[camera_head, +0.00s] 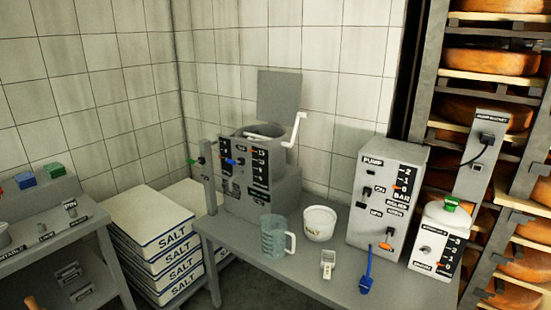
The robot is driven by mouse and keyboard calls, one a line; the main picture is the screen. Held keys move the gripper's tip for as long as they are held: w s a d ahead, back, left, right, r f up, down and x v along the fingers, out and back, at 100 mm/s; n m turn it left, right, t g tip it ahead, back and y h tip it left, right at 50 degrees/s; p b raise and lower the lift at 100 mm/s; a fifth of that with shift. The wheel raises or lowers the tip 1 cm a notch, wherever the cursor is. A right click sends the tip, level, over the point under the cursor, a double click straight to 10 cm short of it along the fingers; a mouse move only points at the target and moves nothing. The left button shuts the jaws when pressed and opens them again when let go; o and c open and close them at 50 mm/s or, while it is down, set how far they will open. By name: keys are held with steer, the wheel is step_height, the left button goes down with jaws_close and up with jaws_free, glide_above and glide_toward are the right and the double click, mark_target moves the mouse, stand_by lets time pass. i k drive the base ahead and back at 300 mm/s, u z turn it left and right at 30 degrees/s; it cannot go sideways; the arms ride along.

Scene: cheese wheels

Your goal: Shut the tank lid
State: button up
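The tank (261,180) is a grey box with a dark labelled front, standing at the back of the grey table against the tiled wall. Its grey square lid (279,97) stands upright at the back, open. The round opening of the tank shows below the lid, with a pale bar across it and a white crank handle (294,130) at its right.
A clear jug (273,237), a white tub (320,223), a small white device (328,264) and a blue brush (367,270) stand or lie before the tank. The pump box (386,196) is to the right. Salt sacks (154,241) are stacked at left; cheese shelves (490,75) fill the right.

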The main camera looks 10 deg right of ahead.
mark_target(279, 95)
steer(key=z, duration=0.1)
steer(key=k, duration=0.15)
steer(key=u, duration=0.25)
steer(key=i, duration=0.9)
steer(key=u, duration=0.9)
steer(key=k, duration=0.4)
steer(key=u, duration=0.4)
